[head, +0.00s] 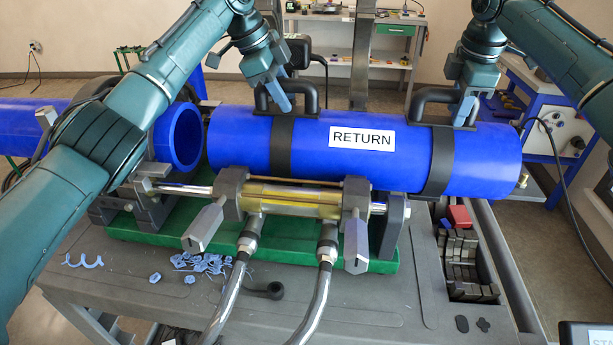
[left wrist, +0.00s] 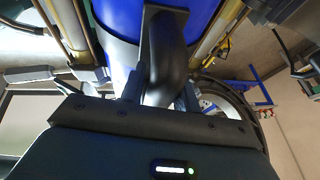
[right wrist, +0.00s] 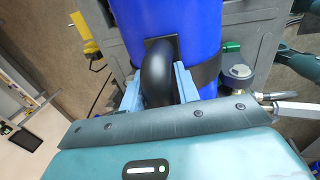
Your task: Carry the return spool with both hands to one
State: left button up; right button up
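The return spool (head: 350,165) is a thick blue pipe with a white RETURN label, two dark bands and a black arched handle on each band. It lies lengthwise above the clamps in the head view; whether it rests on them is hidden. My left gripper (head: 282,100) is at the left handle (head: 308,72); in the left wrist view the handle (left wrist: 163,70) stands between its fingers, which look shut on it. My right gripper (head: 465,108) is at the right handle (head: 419,103); in the right wrist view its pale blue fingers close around the handle (right wrist: 157,75).
Another blue pipe (head: 184,137) ends just left of the spool, with a narrow gap. The clamp machine (head: 290,197) stands on a green base (head: 130,232) on a grey cart. Blue shavings (head: 205,263) and a bin of dark blocks (head: 462,255) are on the cart. A blue-framed bench (head: 545,95) stands at right.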

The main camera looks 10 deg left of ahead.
pick_arm(q)
jog(key=shift+o, duration=0.8)
jog(key=shift+s+r, duration=0.1)
jog(key=shift+s, duration=0.05)
pick_arm(e)
jog(key=shift+o, duration=0.8)
jog(key=shift+s+r, duration=0.1)
pick_arm(q)
jog(key=shift+o, duration=0.7)
pick_arm(e)
jog(key=shift+o, duration=0.7)
pick_arm(q)
jog(key=v, duration=1.2)
pick_arm(e)
jog(key=r, duration=0.4)
jog(key=s+r, duration=0.1)
jog(key=r, duration=0.3)
jog(key=s+r, duration=0.1)
jog(key=r, duration=0.2)
jog(key=shift+s+r, duration=0.1)
jog(key=shift+r, duration=0.3)
jog(key=shift+f, duration=0.1)
